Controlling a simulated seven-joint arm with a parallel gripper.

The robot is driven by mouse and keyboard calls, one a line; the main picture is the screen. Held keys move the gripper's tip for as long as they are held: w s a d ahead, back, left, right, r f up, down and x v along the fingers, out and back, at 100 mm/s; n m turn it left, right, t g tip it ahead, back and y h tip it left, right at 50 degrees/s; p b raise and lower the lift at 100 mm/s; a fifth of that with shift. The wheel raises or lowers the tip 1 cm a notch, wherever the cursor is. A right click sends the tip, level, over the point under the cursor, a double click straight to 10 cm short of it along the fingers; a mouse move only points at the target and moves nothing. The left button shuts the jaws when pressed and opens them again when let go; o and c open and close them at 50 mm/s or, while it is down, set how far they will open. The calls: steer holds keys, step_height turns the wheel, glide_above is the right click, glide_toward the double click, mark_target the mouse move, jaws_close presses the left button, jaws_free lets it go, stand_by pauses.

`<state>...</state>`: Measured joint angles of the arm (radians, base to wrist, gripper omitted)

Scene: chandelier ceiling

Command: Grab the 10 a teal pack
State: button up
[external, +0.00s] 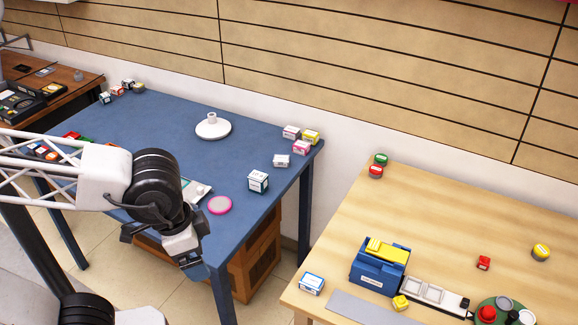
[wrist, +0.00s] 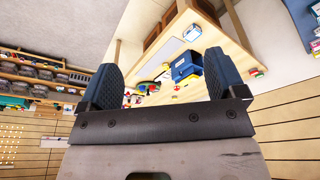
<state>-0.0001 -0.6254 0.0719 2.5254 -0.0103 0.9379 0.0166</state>
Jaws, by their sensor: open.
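A white box with dark teal-looking edges (external: 258,181) stands upright near the front right of the blue table; its label is too small to read, so I cannot tell for sure that it is the 10 A teal pack. My gripper (external: 191,258) hangs at the front of the blue table, left of and nearer the camera than that box, and apart from it. In the wrist view my gripper (wrist: 163,78) has its two fingers wide apart, with nothing between them.
Small boxes (external: 291,132) sit at the blue table's (external: 160,115) back right corner, near a white round stand (external: 213,129). A pink-rimmed disc (external: 220,205) lies left of the upright box. The wooden table (external: 430,220) holds a blue-and-white box (external: 312,283) and a blue bin (external: 379,270).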

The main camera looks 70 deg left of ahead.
steer(key=w+a+f+n, duration=0.2)
steer(key=w+a+n, duration=0.1)
steer(key=w+a, duration=0.8)
steer(key=n+g+y, duration=0.1)
steer(key=n, duration=0.5)
glide_toward(257, 175)
steer(key=f, duration=0.2)
steer(key=w+f, duration=0.1)
steer(key=f, duration=0.2)
steer(key=shift+f, duration=0.2)
steer(key=shift+a+f, duration=0.1)
steer(key=shift+a, duration=0.15)
steer(key=shift+w+a+f, duration=0.1)
steer(key=shift+w+f, duration=0.05)
steer(key=shift+f, duration=1.15)
steer(key=shift+f, duration=0.1)
